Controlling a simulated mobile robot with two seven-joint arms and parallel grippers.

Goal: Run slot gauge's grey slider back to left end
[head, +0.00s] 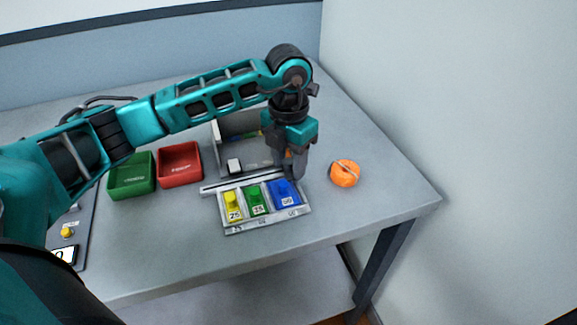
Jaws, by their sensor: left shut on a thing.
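The slot gauge (268,220) is a light grey tray near the table's front edge. It holds a yellow block (232,203), a green block (255,199) and a blue block (285,193), each with a number label. A slotted rail (222,185) runs along its back edge. My left gripper (291,172) points down at the right end of this rail, behind the blue block. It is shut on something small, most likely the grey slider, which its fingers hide. My right gripper is not in view.
A green bin (133,190) and a red bin (181,178) stand left of the gauge. A grey open box (224,141) with a white block (234,165) is behind it. An orange roll (344,174) lies to the right. The table's right corner is clear.

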